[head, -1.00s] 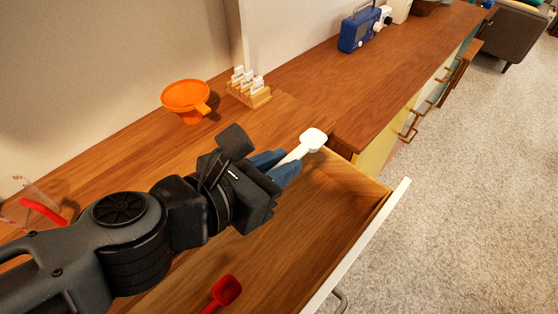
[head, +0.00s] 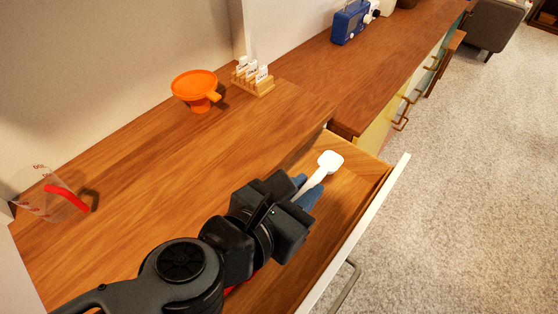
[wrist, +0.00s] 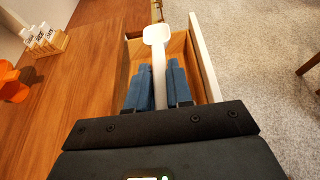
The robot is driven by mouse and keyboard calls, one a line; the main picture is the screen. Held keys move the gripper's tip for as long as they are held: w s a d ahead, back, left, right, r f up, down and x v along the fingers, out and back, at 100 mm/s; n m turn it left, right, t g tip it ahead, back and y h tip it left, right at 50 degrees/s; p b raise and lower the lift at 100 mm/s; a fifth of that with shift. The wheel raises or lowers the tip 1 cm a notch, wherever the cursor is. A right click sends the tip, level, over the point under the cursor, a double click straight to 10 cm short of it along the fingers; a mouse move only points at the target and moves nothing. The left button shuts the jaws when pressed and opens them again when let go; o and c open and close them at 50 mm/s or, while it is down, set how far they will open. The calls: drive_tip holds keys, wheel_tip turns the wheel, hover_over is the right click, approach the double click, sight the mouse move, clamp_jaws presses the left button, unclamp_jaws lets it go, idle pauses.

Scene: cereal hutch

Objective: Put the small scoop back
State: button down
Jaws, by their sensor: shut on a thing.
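A small white scoop (head: 329,162) is held by its handle between the blue fingers of my gripper (head: 308,192). In the wrist view the scoop (wrist: 157,34) points straight ahead from the fingers (wrist: 158,88), its bowl at the far end. My gripper is over the open drawer (head: 372,168), near its far end. I cannot tell the scoop's exact height above the drawer bottom. A bit of a red thing (head: 236,287) shows in the drawer beneath my arm; most of it is hidden.
An orange funnel (head: 196,88) and a wooden rack with white cards (head: 252,78) stand on the counter (head: 150,165). A clear measuring cup with a red handle (head: 50,198) is at left. A blue radio (head: 350,22) stands farther back. The counter's middle is clear.

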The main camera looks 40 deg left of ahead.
drive_tip(key=w+d+f, duration=0.3)
drive_tip(key=d+f, duration=0.4)
drive_tip(key=d, duration=0.4)
drive_tip(key=w+d+f, duration=0.3)
drive_tip(key=d+f, duration=0.5)
drive_tip(key=d, duration=0.3)
drive_tip(key=w+d+f+y, duration=0.1)
drive_tip(key=w+d+f, duration=0.2)
drive_tip(key=d+f, duration=0.5)
drive_tip(key=d, duration=0.4)
drive_tip(key=shift+w+n, duration=0.2)
drive_tip(key=shift+n, duration=0.2)
drive_tip(key=shift+d, duration=0.15)
